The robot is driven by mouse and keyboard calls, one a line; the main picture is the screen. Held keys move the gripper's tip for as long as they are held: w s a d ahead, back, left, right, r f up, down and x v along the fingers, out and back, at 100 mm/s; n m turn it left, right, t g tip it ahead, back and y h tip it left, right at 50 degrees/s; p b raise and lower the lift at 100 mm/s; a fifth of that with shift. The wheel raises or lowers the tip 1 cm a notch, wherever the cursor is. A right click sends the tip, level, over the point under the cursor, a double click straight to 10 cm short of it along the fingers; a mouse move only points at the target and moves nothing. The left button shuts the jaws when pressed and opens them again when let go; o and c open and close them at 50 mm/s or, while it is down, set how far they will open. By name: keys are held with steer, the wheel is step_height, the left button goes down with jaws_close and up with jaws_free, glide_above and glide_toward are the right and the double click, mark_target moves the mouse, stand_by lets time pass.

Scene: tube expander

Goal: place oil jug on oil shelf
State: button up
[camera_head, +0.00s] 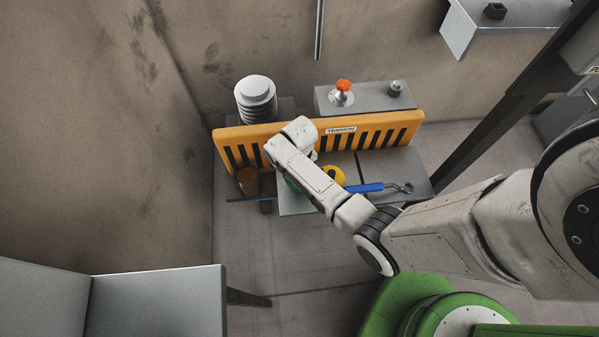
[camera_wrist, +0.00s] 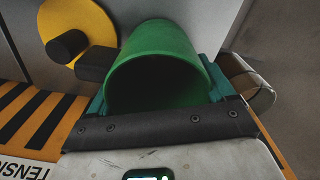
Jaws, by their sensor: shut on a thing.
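A green, open-topped cylinder (camera_wrist: 165,60), which I take to be the oil jug, sits between the teal pads of my gripper (camera_wrist: 160,98) in the wrist view. My gripper is shut on it. In the head view, only a bit of green (camera_head: 291,184) shows beside my forearm, over the grey work surface (camera_head: 296,204) in front of the orange slotted panel (camera_head: 370,130). My forearm hides most of the gripper and jug there. I cannot tell whether the jug touches the surface. I cannot tell for sure which shelf is the oil shelf.
A brown cylinder (camera_head: 248,180) stands left of the jug. A yellow wheel (camera_head: 334,174) and a blue-handled wrench (camera_head: 365,188) are to its right. Grey ledges are at lower left (camera_head: 155,300) and upper right (camera_head: 530,14). A red-knobbed valve (camera_head: 343,88) stands behind the panel.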

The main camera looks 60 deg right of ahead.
steer(key=shift+f, duration=0.25)
steer(key=shift+f, duration=0.1)
steer(key=o, duration=1.4)
steer(key=shift+c, duration=0.2)
step_height(320, 180, up, 12)
steer(key=p, duration=0.1)
steer(key=s+a+r+n+t, duration=0.1)
steer(key=s+a+r+n, duration=0.4)
steer(key=s+a, duration=0.7)
step_height(320, 180, up, 3)
steer(key=s, duration=0.2)
steer(key=shift+s, duration=0.35)
